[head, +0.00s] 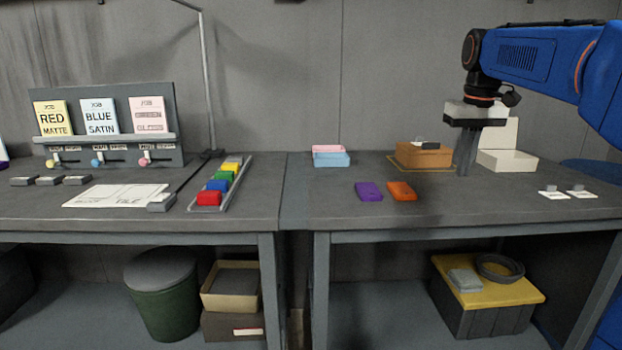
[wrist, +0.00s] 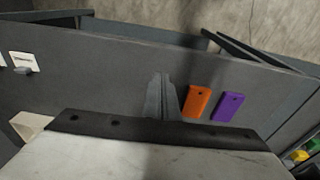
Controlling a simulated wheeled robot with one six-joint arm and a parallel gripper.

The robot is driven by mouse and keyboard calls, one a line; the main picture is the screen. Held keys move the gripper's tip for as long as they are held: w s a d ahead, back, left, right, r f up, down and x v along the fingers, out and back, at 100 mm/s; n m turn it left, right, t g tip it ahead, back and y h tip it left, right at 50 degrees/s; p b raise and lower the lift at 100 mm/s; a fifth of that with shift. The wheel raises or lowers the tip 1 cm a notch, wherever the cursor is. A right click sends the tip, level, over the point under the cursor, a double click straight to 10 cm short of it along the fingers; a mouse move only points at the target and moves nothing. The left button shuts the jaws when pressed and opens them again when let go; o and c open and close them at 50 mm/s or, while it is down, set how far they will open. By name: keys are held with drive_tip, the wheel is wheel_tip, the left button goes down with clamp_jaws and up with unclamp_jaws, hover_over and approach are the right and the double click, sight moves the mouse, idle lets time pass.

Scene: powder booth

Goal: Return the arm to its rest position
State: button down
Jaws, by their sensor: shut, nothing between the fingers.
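My blue arm (head: 520,58) reaches in from the right in the head view. My gripper (head: 466,160) points down over the right table, in front of the brown box. Its fingers are together with nothing between them. In the wrist view the shut fingers (wrist: 162,97) show at the middle, beside an orange block (wrist: 196,103) and a purple block (wrist: 228,106). I cannot tell exactly how high the fingertips are above the tabletop.
The purple block (head: 368,191) and orange block (head: 401,191) lie left of my gripper. The brown box (head: 424,156) and an open white box (head: 508,160) stand behind. White cards (head: 582,194) lie at right. Pink and blue trays (head: 331,158) sit back left. The table's front middle is clear.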

drive_tip(key=s+a+f+t, duration=0.1)
drive_tip(key=s+a+f, duration=0.2)
drive_tip(key=s+f, duration=1)
drive_tip(key=s+a+f+t, duration=0.2)
drive_tip(key=s+a+f, duration=0.2)
drive_tip(key=s+f, duration=0.9)
drive_tip(key=s, duration=0.5)
drive_tip(key=shift+a+m, duration=0.25)
drive_tip(key=shift+m, duration=0.05)
drive_tip(key=shift+f, duration=0.1)
